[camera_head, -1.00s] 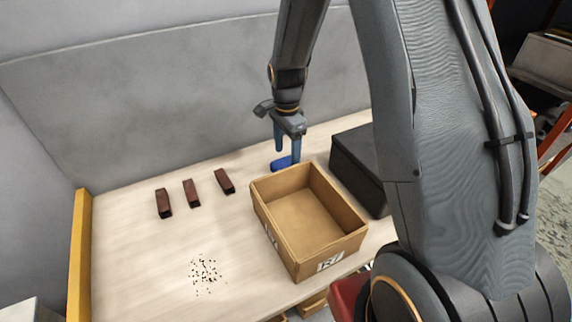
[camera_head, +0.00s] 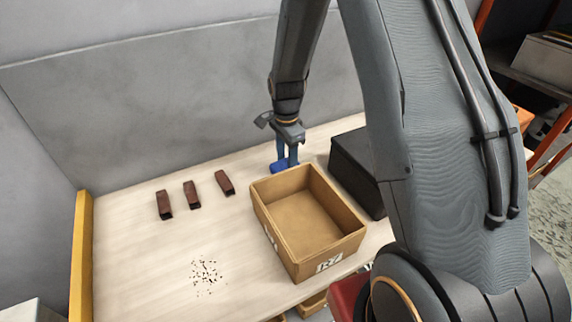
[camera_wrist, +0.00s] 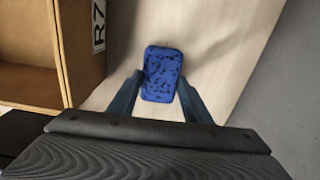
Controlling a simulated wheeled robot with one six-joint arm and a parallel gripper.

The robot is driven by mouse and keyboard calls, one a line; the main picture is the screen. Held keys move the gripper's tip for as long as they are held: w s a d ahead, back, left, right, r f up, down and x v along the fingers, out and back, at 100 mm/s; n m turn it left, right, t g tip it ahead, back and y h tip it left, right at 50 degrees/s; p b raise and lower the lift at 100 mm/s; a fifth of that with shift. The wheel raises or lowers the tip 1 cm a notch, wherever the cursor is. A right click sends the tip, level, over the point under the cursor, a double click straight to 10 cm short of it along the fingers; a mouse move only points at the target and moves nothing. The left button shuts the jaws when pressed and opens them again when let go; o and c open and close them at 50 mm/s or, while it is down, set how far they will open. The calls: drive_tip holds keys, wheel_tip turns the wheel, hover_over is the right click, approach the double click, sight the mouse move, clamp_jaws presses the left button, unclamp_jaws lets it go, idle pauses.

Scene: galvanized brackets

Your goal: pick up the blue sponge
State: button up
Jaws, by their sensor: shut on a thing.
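The blue sponge (camera_wrist: 161,72) is a dark-speckled rounded block, seen between my gripper's two fingers in the wrist view. My gripper (camera_wrist: 160,98) is shut on its near part, and the far part sticks out past the fingertips. In the head view, my gripper (camera_head: 286,165) points down behind the cardboard box, and the sponge (camera_head: 278,168) shows at its fingertips, partly hidden by them. I cannot tell whether the sponge touches the table.
An open, empty cardboard box (camera_head: 262,212) stands just in front of the gripper. A black box (camera_head: 352,172) is to its right. Several dark brown bars, three of them (camera_head: 192,195), lie to the left. Dark specks (camera_head: 205,272) are scattered at the front. The left tabletop is mostly clear.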

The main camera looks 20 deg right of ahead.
sight(286, 163)
wheel_tip(286, 163, up, 10)
drive_tip(key=b, duration=0.2)
idle(0.3)
